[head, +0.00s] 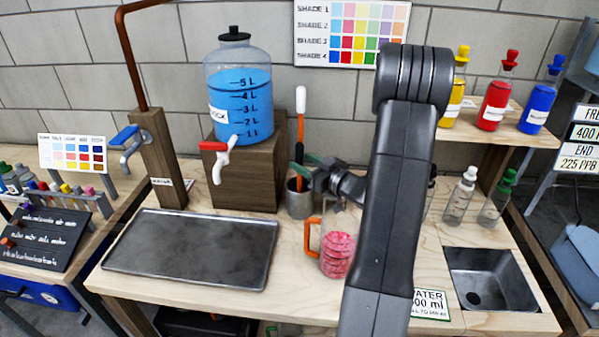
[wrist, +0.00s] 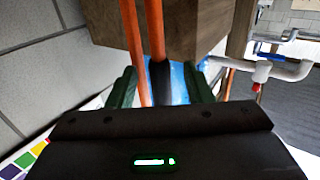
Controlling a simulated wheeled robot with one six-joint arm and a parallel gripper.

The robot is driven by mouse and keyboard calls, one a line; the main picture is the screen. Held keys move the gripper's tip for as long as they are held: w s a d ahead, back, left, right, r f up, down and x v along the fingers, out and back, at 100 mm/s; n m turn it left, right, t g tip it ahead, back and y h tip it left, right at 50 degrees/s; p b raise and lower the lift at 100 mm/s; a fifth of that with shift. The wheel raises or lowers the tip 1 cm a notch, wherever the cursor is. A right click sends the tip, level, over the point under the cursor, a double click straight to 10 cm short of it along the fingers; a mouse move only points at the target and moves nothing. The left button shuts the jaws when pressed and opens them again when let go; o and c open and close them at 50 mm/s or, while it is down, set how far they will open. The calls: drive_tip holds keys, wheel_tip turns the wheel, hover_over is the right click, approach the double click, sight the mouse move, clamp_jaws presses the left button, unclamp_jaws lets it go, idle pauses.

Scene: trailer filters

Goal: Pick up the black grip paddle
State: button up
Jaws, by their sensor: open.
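A utensil with a white top (head: 301,100) and an orange shaft stands upright in a grey metal cup (head: 299,203) in the head view. In the wrist view two thin orange shafts (wrist: 132,45) lie close together, and one leads into a black grip (wrist: 159,82), the black grip paddle's. My gripper (head: 304,167) is open beside the shafts, above the cup. In the wrist view its green fingers (wrist: 161,87) stand apart on both sides of the black grip and the shafts. I cannot tell whether either finger touches them.
A wooden block (head: 249,165) with a blue-filled tank (head: 238,103) and white tap stands just left of the cup. A clear pitcher (head: 337,248) with an orange handle stands in front. A dark tray (head: 190,250) lies at left, a sink (head: 490,278) at right.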

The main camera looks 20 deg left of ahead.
clamp_jaws()
drive_tip(key=shift+r+b, duration=0.1)
drive_tip(key=shift+b, duration=0.2)
